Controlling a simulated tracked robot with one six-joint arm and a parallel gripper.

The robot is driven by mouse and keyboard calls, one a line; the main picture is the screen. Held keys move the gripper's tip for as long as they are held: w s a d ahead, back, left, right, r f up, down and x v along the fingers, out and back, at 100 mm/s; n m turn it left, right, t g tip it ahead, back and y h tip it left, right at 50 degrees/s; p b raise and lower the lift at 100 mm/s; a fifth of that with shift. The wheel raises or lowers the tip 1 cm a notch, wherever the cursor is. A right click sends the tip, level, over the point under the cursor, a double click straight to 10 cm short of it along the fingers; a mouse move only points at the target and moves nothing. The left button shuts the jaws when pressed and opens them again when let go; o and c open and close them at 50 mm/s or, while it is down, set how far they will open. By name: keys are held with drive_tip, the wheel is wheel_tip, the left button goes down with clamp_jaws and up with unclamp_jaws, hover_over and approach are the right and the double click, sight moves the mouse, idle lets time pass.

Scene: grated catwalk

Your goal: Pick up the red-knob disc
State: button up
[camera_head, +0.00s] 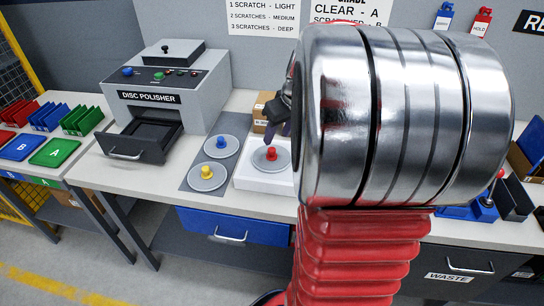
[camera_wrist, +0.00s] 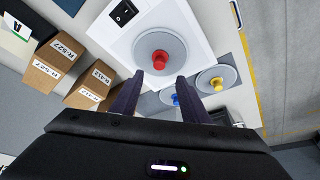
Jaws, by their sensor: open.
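The red-knob disc is a grey disc with a red knob (camera_head: 271,154), lying on a white box-like stand (camera_head: 262,179) with a switch on its top. In the wrist view the red-knob disc (camera_wrist: 160,60) is ahead of my fingertips, apart from them. My gripper (camera_wrist: 154,82) is open and empty, with two dark fingers pointing toward the disc.
A blue-knob disc (camera_head: 221,145) and a yellow-knob disc (camera_head: 207,176) lie on a grey mat (camera_head: 192,180) left of the stand. The disc polisher (camera_head: 167,90) has its drawer (camera_head: 137,142) out. Small cardboard boxes (camera_wrist: 62,60) stand near the gripper.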

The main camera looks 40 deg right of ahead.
sight(272, 149)
drive_tip(key=shift+x, duration=1.45)
drive_tip(key=shift+x, duration=2.65)
drive_tip(key=shift+s+d, duration=0.1)
clamp_jaws()
